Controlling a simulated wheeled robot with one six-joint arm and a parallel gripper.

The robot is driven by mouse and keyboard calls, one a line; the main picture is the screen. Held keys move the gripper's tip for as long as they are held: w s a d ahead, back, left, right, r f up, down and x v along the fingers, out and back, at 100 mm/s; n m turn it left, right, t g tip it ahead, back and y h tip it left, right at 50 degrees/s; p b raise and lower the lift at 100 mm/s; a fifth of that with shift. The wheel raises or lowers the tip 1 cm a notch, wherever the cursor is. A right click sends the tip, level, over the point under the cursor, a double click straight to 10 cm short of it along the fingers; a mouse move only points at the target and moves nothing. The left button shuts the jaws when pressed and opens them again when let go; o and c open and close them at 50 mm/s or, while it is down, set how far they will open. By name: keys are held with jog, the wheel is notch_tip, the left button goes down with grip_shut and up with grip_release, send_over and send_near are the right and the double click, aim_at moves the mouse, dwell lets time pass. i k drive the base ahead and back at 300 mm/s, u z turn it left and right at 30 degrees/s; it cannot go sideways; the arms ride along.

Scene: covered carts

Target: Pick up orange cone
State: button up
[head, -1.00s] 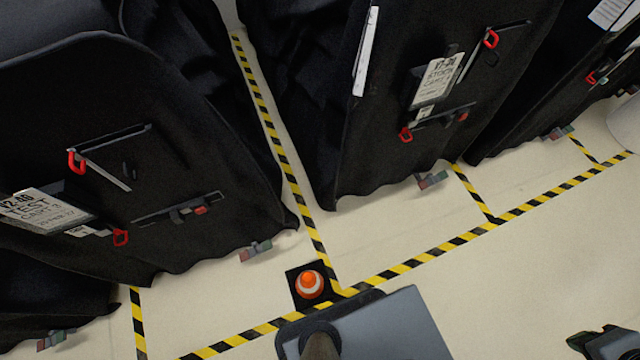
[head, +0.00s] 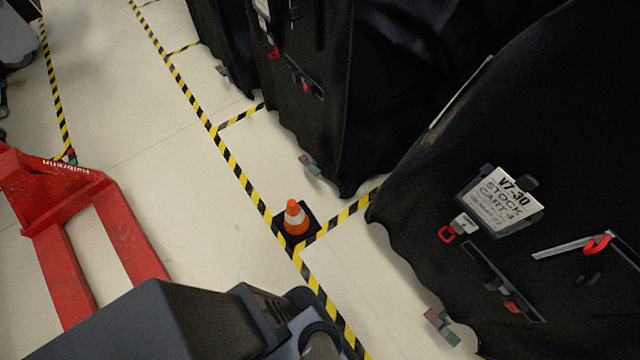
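The orange cone (head: 296,218) has a white band and a black square base. It stands upright on the pale floor in the head view, a little below the middle of the picture. It is where the yellow and black tape lines meet, near the corner of a covered cart. My own dark body parts fill the bottom of the view, below the cone and apart from it. My gripper's fingers are not in view.
Black covered carts stand close by at right (head: 420,190) and behind the cone (head: 310,110). A red pallet jack (head: 75,225) is at left. Pale floor (head: 190,200) between jack and tape is clear.

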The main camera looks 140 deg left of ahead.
aim_at(296, 223)
jog(key=i, duration=1.05)
jog(key=u, duration=5.65)
jog(key=i, duration=1.65)
